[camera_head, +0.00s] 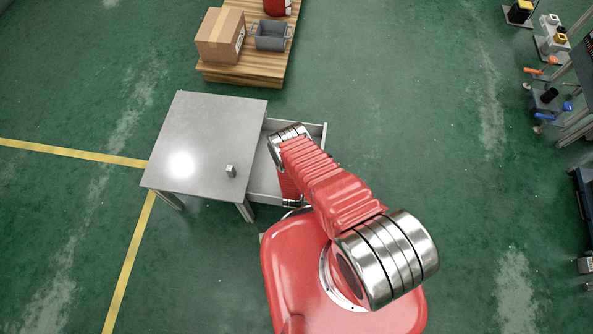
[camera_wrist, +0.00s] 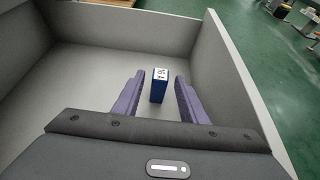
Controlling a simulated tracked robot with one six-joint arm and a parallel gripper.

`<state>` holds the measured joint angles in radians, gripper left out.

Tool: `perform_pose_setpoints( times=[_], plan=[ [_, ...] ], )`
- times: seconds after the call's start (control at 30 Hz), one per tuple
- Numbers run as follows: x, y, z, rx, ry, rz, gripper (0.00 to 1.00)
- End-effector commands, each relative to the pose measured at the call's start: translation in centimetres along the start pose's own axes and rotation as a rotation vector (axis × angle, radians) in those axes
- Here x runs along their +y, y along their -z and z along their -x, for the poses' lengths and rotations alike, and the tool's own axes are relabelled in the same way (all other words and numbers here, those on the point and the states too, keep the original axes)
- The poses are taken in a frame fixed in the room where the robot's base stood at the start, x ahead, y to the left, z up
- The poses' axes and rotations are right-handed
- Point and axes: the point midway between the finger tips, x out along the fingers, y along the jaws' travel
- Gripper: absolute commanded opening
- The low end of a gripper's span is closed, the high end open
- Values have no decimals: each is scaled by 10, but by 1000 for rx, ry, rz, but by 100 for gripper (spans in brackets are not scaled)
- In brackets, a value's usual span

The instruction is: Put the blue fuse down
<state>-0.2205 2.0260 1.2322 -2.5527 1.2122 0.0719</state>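The blue fuse (camera_wrist: 157,92), a small upright block with a white, marked top, stands on the floor of the open grey drawer (camera_wrist: 90,62). My gripper (camera_wrist: 159,84) is open, with one purple finger on each side of the fuse. A narrow gap shows between each finger and the fuse. In the head view my red arm reaches over the drawer (camera_head: 313,128) and hides the fuse and my fingers.
The drawer sticks out from a grey metal table (camera_head: 205,125); its walls surround my gripper. A small metallic block (camera_head: 230,171) stands on the tabletop. A wooden pallet (camera_head: 240,76) with a cardboard box (camera_head: 220,35) and grey bin (camera_head: 270,36) lies beyond.

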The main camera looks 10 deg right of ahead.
Motion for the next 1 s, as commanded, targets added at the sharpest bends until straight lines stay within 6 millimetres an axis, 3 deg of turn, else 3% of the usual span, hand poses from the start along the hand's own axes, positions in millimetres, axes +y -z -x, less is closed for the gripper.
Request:
perform_pose_setpoints(
  times=[0.6,1.0],
  plan=[
    [1,0,85,1,-2,3,39],
    [0,0,96,-1,0,1,39]
  ],
)
